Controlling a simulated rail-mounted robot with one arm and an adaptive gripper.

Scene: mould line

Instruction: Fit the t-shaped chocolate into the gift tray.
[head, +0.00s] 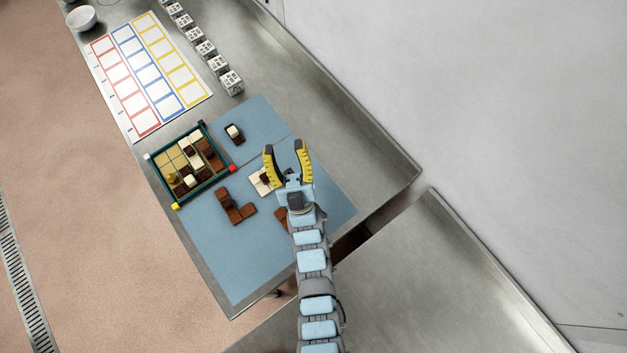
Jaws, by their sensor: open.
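The gift tray (206,187) is a dark green frame with a grid of cells, lying left of my gripper. Tan, brown, dark and cream pieces fill part of it, and several tan cells at its upper left look bare. My gripper (285,149) has yellow and black fingers spread apart, with nothing between them, over the blue mat. A cream piece (259,183) lies just left of it, partly hidden. A brown piece (281,215) is mostly hidden under my arm. I cannot tell which loose piece is the t-shaped chocolate.
The blue mat (220,270) also holds a brown L-like piece (235,212) below the tray and a small dark and cream piece (234,133) above. A coloured grid sheet (150,75), white patterned cubes (232,82) and a bowl (81,18) lie farther up the bench.

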